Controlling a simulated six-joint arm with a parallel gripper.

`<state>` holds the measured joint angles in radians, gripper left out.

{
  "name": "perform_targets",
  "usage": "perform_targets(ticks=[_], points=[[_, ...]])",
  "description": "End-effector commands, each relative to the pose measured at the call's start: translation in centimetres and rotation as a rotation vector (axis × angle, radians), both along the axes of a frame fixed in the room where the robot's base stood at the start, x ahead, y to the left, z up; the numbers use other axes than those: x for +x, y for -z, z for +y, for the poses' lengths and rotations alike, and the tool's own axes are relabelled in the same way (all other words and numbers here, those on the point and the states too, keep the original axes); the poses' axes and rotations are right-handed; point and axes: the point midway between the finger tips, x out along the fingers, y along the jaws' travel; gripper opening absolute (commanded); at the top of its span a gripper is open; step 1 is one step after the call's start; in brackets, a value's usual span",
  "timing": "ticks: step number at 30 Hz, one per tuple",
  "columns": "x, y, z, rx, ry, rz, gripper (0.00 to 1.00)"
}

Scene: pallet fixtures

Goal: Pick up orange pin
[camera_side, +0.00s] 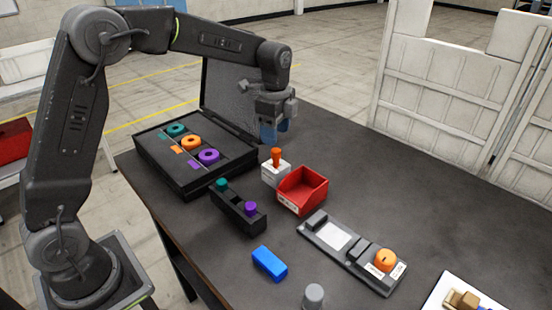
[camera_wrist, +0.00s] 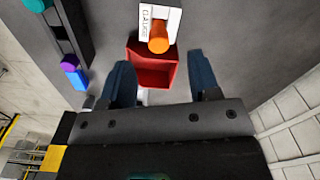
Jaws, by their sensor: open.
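The orange pin (camera_side: 276,156) stands upright in a small white block (camera_side: 275,174) on the dark table, just behind the red bin. In the wrist view the orange pin (camera_wrist: 159,38) shows nearly end-on, with the white block (camera_wrist: 172,22) labelled "GAUGE" around it. My gripper (camera_side: 275,132) hangs above the table behind the pin, apart from it. In the wrist view my gripper (camera_wrist: 161,80) has its two blue fingers spread wide with nothing held, and the pin lies beyond the fingertips.
The red bin (camera_side: 303,190) stands right beside the white block. A black case (camera_side: 180,190) with coloured rings is at the left. A black holder (camera_side: 228,212) has teal and purple pegs. A blue block (camera_side: 269,263) and a grey fixture plate (camera_side: 325,248) lie nearer. The table's back right is clear.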

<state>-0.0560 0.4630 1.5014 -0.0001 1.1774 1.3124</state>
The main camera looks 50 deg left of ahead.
Motion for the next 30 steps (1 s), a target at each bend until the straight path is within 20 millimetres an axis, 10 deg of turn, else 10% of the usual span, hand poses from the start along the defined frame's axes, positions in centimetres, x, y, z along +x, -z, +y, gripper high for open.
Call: perform_targets(ticks=[18,30], points=[[-0.2,6.6,-0.3,-0.001,0.000,0.002,0.56],[-0.1,6.8,-0.3,0.000,0.000,0.000,0.44]])
